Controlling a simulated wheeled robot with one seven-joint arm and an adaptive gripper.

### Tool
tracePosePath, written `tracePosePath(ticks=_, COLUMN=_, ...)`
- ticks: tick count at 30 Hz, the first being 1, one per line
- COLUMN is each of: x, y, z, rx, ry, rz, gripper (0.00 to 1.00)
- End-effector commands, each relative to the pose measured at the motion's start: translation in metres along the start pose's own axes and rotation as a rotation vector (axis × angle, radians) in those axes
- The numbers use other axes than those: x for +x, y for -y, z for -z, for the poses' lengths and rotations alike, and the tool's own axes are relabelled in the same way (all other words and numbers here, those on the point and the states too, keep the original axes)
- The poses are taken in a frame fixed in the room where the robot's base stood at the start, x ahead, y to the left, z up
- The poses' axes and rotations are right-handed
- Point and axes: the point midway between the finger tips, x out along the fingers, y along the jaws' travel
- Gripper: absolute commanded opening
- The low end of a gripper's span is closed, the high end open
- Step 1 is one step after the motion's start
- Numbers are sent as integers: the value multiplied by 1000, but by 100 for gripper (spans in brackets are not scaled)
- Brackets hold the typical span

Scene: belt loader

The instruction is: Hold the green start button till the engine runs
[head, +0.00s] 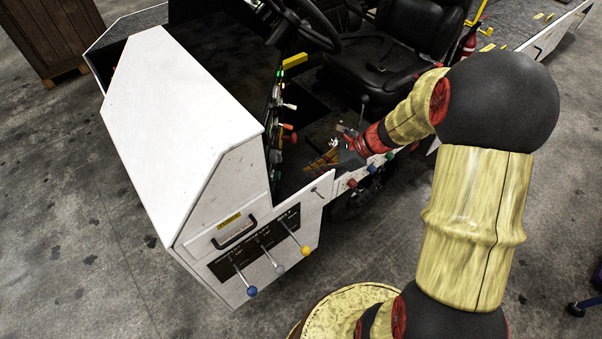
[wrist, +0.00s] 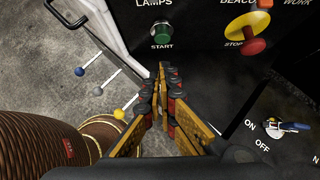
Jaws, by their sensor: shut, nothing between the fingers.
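The green start button (wrist: 162,33) shows in the wrist view on a dark panel, above the label START. My gripper (wrist: 161,70) is shut and empty, its fingertips together just below the label in the picture. I cannot tell how far the tips are from the panel; no contact with the button shows. In the head view my gripper (head: 335,155) reaches into the cab area beside the dashboard. The green button cannot be made out there.
A red stop button (wrist: 252,46) on a yellow base sits right of the start button. An ON/OFF switch (wrist: 287,127) is lower right. Levers with blue (head: 252,291), grey and yellow knobs stick out of the white body (head: 180,110). The steering wheel (head: 305,25) and seat (head: 385,60) are behind.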

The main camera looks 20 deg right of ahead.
Motion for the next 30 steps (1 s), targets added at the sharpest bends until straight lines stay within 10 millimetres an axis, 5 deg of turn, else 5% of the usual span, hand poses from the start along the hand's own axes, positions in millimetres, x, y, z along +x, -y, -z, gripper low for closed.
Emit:
tracePosePath(ticks=9, x=-36, y=0, z=0, rx=0, ry=-1, rz=2, gripper=0)
tracePosePath(ticks=30, x=-38, y=0, z=1, rx=-31, ry=-2, rz=1, gripper=0)
